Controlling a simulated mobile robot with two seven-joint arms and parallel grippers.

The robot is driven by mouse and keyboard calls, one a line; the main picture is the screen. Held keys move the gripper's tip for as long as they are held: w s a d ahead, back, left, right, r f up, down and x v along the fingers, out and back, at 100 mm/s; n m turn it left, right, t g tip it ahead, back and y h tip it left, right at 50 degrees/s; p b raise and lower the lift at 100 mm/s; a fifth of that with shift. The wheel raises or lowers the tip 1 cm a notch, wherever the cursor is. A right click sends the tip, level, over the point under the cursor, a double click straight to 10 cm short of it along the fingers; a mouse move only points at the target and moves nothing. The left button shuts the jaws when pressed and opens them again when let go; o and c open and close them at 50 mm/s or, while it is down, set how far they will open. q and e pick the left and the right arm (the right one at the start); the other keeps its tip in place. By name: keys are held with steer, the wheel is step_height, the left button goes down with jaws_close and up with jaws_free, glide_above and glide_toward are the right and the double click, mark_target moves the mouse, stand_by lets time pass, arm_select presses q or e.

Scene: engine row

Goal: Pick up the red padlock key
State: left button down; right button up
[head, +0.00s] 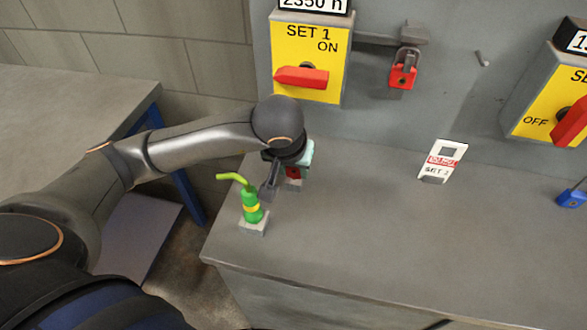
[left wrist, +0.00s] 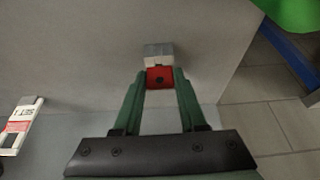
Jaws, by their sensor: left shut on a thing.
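The red padlock key (left wrist: 160,77) shows as a small red block with a dark spot, between the fingertips of my left gripper (left wrist: 159,84) in the left wrist view. The gripper is shut on it. A small grey block (left wrist: 158,50) lies just beyond the key; I cannot tell if they touch. In the head view my left gripper (head: 292,163) points down over the bench ledge, and a bit of the red key (head: 293,172) shows below it. The gripper and wrist hide most of the key there. My right gripper is not in view.
A green bottle with a bent spout (head: 251,207) stands close by, near the ledge's left edge. A red padlock (head: 403,75) hangs on the panel beside the yellow switch plate (head: 309,47).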

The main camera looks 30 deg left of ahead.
arm_select(q)
steer(key=shift+r, duration=0.4)
steer(key=r, duration=0.3)
steer(key=shift+d+b, duration=0.35)
steer(key=s+d+r, duration=0.3)
steer(key=d+r, duration=0.6)
steer(key=d, duration=0.3)
steer(key=shift+s+d, duration=0.35)
steer(key=shift+d, duration=0.05)
